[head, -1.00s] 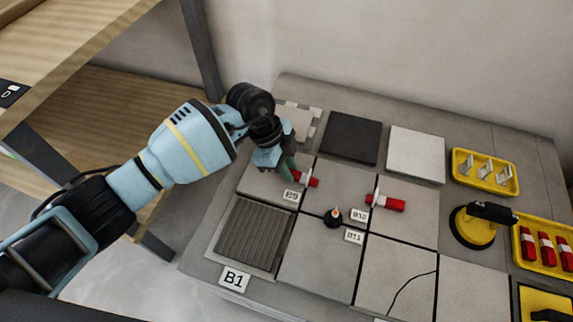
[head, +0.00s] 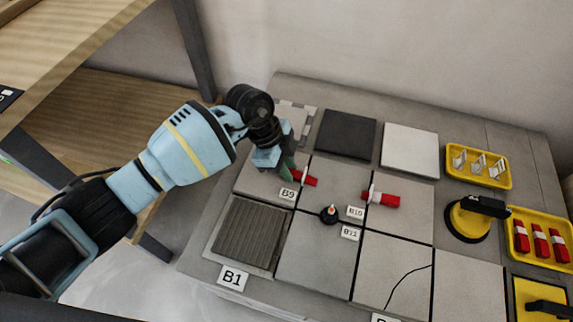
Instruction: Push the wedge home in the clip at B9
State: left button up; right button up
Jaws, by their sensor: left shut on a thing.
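The red wedge (head: 309,181) at B9 lies across the joint between two grey tiles, beside the B9 label (head: 287,193). The thin white clip (head: 304,176) there is small and partly hidden, so how deep the wedge sits in it is unclear. My left gripper (head: 288,171) reaches down from the upper left and is shut on the wedge's left end. The gripper covers that end. My right gripper is not in view.
Another clip with a red wedge (head: 384,199) stands near B10. Yellow trays of clips (head: 507,178) and wedges (head: 516,258), and a yellow suction cup (head: 468,222), are at the right.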

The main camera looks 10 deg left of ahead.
pick_arm(q)
jog(key=shift+d+r, duration=0.15)
jog(key=shift+d, duration=0.05)
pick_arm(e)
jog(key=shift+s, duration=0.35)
pick_arm(q)
jog(key=o, duration=0.9)
jog(key=shift+o, duration=0.2)
jog(key=shift+a, duration=0.1)
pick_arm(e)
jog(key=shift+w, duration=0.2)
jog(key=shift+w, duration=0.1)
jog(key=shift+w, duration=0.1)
pick_arm(q)
jog(key=shift+a+r, duration=0.15)
jog(key=shift+r, duration=0.2)
jog(key=p+v, duration=0.3)
jog(key=v, duration=0.4)
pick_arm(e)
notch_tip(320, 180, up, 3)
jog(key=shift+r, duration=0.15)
